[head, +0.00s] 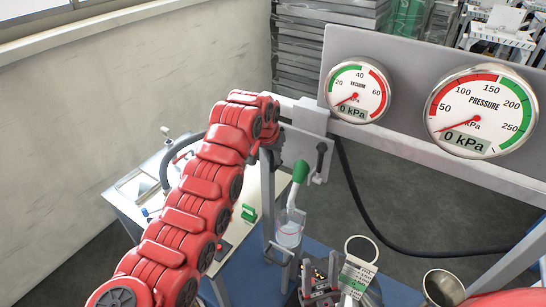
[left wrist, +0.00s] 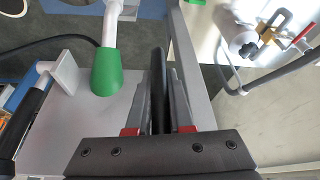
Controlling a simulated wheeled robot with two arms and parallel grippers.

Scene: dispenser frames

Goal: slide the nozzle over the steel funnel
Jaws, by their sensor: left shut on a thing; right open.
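My left gripper (head: 268,143) is at the left edge of the grey panel under the gauges. In the left wrist view the gripper (left wrist: 166,78) is shut on an upright dark bar (left wrist: 160,95). What the bar joins is hidden. A pale bent tube with a green end (head: 300,171), likely the nozzle, is right of this gripper and above a clear cup (head: 289,235). Its green end (left wrist: 107,72) is left of the fingers in the left wrist view, apart from them. A steel funnel-like vessel (head: 443,287) stands at lower right, apart from the tube. My right gripper is out of view.
A vacuum gauge (head: 357,92) and a pressure gauge (head: 482,110) are on the grey panel. A black-handled lever (head: 320,158) is right of the gripper. A ringed label (head: 358,272) is left of the vessel. A black hose (head: 375,225) runs behind.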

